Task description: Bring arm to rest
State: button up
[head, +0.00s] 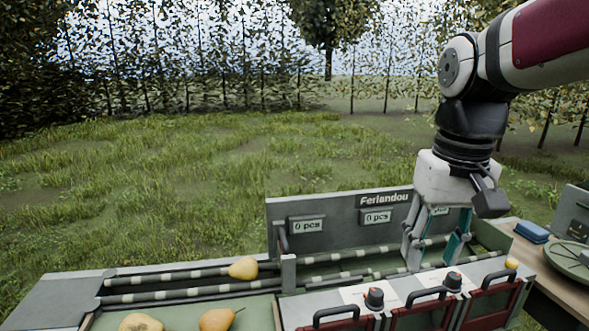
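My arm comes in from the upper right, and my gripper (433,258) points down over the right part of the sorting station (345,207). Its two fingers, with teal pads, are apart, and no fruit shows between them. The fingertips are in front of the back panel, near the striped rails (330,257). I cannot tell whether they touch anything. A yellow pear (243,268) lies on the rails left of the gripper. Two more pears, one (141,322) and another (219,319), lie at the bottom left, partly cut off by the frame edge.
Red-fronted bins with black handles (421,311) and dark knobs (374,298) stand in front of the gripper. A blue box (531,232) and a round green dish (572,258) sit on the wooden table at right. Open grass (150,190) lies behind.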

jog(key=s+f+t+p, duration=0.1)
jog(key=s+f+t, duration=0.2)
jog(key=s, duration=1.1)
